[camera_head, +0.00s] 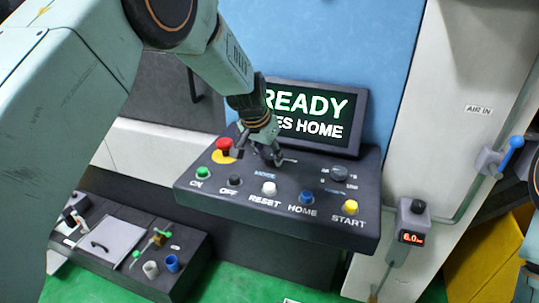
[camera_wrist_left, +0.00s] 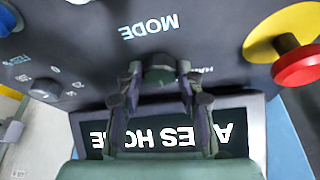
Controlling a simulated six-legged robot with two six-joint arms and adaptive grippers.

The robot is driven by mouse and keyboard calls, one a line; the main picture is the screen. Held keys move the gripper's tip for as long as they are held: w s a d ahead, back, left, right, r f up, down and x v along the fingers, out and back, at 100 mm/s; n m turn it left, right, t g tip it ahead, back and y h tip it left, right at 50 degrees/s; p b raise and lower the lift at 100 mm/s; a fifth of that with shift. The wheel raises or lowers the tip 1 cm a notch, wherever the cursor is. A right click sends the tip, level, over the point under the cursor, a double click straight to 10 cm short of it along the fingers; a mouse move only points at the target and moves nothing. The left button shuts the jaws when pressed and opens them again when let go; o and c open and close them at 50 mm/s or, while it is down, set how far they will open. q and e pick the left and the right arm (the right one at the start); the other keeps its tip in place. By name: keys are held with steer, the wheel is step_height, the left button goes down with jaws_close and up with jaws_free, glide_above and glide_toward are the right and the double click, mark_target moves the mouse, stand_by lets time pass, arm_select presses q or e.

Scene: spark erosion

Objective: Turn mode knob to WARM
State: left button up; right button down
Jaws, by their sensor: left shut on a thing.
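My left gripper (camera_head: 270,155) comes down on the black control panel (camera_head: 362,232) in the head view and hides most of the knob. In the wrist view my left gripper (camera_wrist_left: 158,76) is shut on the knob, one finger on each side. Part of a position label shows right of the knob; no WARM label is readable, so I cannot tell the knob's setting. My right gripper is out of view.
A red emergency button (camera_head: 224,145) on a yellow base stands left of my gripper. A second dark knob (camera_head: 339,172) is to the right. Several coloured buttons line the panel's front. The screen (camera_head: 340,105) behind reads READY, partly covered by my arm.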

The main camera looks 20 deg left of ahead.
arm_select(q)
steer(key=m+b, duration=0.1)
steer(key=m, duration=0.1)
steer(key=m+h+b, duration=0.1)
steer(key=m+b, duration=0.1)
steer(key=shift+w+a+m+g+h, duration=0.15)
steer(key=shift+a+m+g+h, duration=0.05)
steer(key=shift+m+g+h, duration=0.1)
steer(key=shift+w+a+r+m+g+h+b, duration=0.1)
steer(key=shift+m+g+h+b, duration=0.35)
steer(key=shift+m, duration=1.45)
steer(key=o, duration=1.2)
steer(key=shift+a, duration=0.1)
steer(key=v, duration=1.2)
